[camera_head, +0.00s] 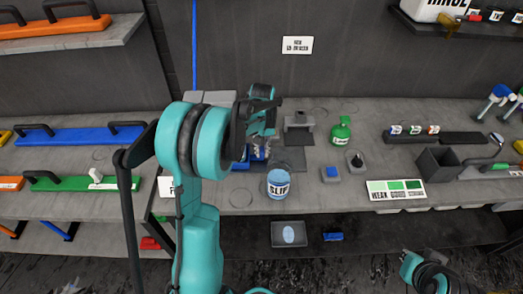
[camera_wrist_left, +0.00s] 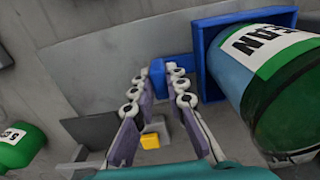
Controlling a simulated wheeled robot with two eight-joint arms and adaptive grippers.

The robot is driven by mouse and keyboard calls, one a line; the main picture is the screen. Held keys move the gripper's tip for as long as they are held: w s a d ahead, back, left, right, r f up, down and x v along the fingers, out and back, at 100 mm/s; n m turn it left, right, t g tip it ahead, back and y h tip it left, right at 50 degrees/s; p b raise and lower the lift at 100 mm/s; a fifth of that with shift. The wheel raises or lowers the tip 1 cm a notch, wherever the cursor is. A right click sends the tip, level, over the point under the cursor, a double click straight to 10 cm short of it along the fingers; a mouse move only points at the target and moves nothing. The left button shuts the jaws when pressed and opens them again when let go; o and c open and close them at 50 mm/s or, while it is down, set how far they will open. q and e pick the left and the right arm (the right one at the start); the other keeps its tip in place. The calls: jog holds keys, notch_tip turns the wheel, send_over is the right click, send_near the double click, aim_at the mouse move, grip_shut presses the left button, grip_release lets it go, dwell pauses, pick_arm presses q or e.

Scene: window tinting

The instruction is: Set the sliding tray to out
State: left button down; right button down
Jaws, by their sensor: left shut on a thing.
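My left gripper (camera_head: 261,143) reaches down to the bench behind the slip jar (camera_head: 278,185). In the left wrist view its fingers (camera_wrist_left: 156,88) close around a small blue block (camera_wrist_left: 158,68). The block is beside a blue tray-like holder (camera_wrist_left: 207,50), and I cannot tell if they are joined. A green bottle (camera_wrist_left: 280,85) with a white label stands in the holder. In the head view my left arm and gripper hide most of this spot; a bit of blue (camera_head: 240,164) shows there. My right gripper (camera_head: 428,272) is at the lower right, its jaws unclear.
A small yellow block (camera_wrist_left: 151,138) shows between the finger bases. A green bottle (camera_head: 341,128), a blue-topped block (camera_head: 331,173) and a dark open box (camera_head: 438,168) stand on the bench to the right. A shallow grey tray (camera_head: 289,233) is on the lower shelf.

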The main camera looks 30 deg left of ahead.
pick_arm(q)
jog(key=w+d, duration=0.2)
jog(key=d, duration=0.1)
jog(key=w+d, duration=0.2)
jog(key=d, duration=0.2)
jog(key=w+d, duration=0.2)
jog(key=d, duration=0.1)
jog(key=shift+w+d+p, duration=0.3)
jog(key=shift+d+p, duration=0.05)
jog(key=shift+d, duration=0.05)
jog(key=c, duration=1.5)
grip_release()
jog(key=shift+c, duration=0.2)
jog(key=shift+w+d, duration=0.1)
jog(key=shift+d, duration=0.05)
jog(key=shift+r, duration=0.1)
jog(key=shift+r, duration=0.25)
notch_tip(320, 180, up, 11)
jog(key=shift+r, duration=0.15)
